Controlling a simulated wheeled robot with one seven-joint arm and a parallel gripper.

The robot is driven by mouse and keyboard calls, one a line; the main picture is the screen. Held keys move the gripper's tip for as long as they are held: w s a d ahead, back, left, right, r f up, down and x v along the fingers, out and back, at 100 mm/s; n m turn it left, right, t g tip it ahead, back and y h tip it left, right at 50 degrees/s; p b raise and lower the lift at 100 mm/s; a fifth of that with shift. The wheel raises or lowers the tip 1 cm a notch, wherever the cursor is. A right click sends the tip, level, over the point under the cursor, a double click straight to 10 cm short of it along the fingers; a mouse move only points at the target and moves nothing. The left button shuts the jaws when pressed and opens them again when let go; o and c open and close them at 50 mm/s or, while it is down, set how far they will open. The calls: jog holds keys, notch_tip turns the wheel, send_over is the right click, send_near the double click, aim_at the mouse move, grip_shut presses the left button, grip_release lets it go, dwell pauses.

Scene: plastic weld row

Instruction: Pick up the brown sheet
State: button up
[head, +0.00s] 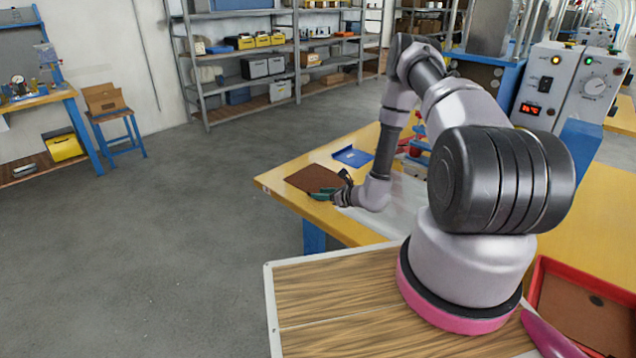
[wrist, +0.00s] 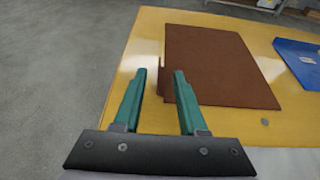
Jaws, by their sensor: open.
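The brown sheet (head: 313,178) lies flat on the yellow table near its left corner in the head view. In the wrist view the brown sheet (wrist: 215,62) lies ahead of my gripper, with its near edge close to the fingertips. My gripper (wrist: 161,72) is open, with its two green fingers apart and nothing between them but table and a small strip at the sheet's left edge. In the head view my gripper (head: 318,194) is at the sheet's near edge. I cannot tell whether the fingers touch the sheet.
The yellow table (head: 277,184) has free edges at left. A blue sheet (wrist: 300,60) lies right of the brown one, and this blue sheet (head: 353,157) shows in the head view too. A small grey round piece (wrist: 265,122) lies nearby. A red tray (head: 537,283) stands at right.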

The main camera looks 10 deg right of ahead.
jog(key=x, duration=0.4)
jog(key=shift+f, duration=0.1)
grip_shut()
dwell(1.3)
